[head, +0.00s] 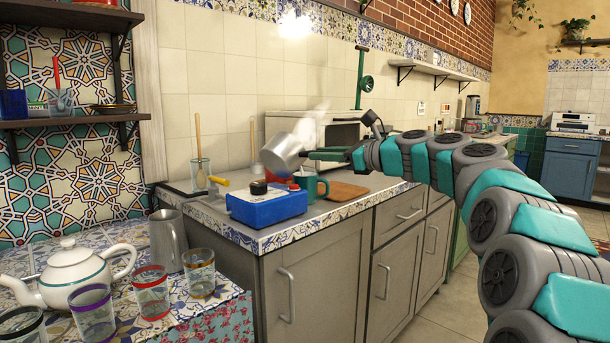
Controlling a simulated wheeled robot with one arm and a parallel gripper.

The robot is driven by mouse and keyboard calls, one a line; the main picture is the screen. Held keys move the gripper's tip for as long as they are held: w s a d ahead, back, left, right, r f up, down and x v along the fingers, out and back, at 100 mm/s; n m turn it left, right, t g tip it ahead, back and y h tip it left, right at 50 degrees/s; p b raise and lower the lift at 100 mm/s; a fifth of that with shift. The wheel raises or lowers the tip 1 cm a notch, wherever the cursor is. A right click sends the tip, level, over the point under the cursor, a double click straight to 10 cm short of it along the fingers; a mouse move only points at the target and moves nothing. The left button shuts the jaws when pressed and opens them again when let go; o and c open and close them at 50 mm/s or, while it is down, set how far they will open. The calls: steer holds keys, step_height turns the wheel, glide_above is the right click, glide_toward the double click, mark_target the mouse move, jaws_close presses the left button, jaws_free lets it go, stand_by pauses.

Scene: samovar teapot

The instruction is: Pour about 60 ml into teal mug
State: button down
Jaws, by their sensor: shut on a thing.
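My gripper (350,153) is shut on the dark green handle of a small metal pot (284,153). The pot is held above the counter and looks tilted. The teal mug (319,188) stands on the counter below and a little right of the pot, just behind the blue box-shaped burner (266,206). The burner hides the mug's lower left part. I cannot see inside the mug or the pot, and no stream of liquid shows clearly. Faint steam appears above the pot and mug.
A wooden board (347,191) lies right of the mug. A white microwave-like box (335,130) stands behind. A glass with a wooden spoon (200,174) is at the left. A white teapot (70,275), a metal pitcher (166,240) and several glasses stand on the near-left table.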

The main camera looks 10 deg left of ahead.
mark_target(307, 153)
steer(key=shift+r, duration=0.1)
steer(key=shift+f+b, duration=0.25)
steer(key=shift+b, duration=0.05)
steer(key=shift+s+a+r+n+t+h+b, duration=0.25)
steer(key=shift+s+a+n+b, duration=0.5)
steer(key=shift+n, duration=0.5)
steer(key=shift+s+a+r+n+t+h+b, duration=0.15)
steer(key=shift+s+a+r+n+b, duration=0.3)
steer(key=shift+s+n+b, duration=0.7)
steer(key=shift+s+a+r+n+t+h+b, duration=0.15)
steer(key=shift+s+a+n+b, duration=0.5)
steer(key=shift+n, duration=0.75)
steer(key=shift+a, duration=0.1)
steer(key=shift+s, duration=0.1)
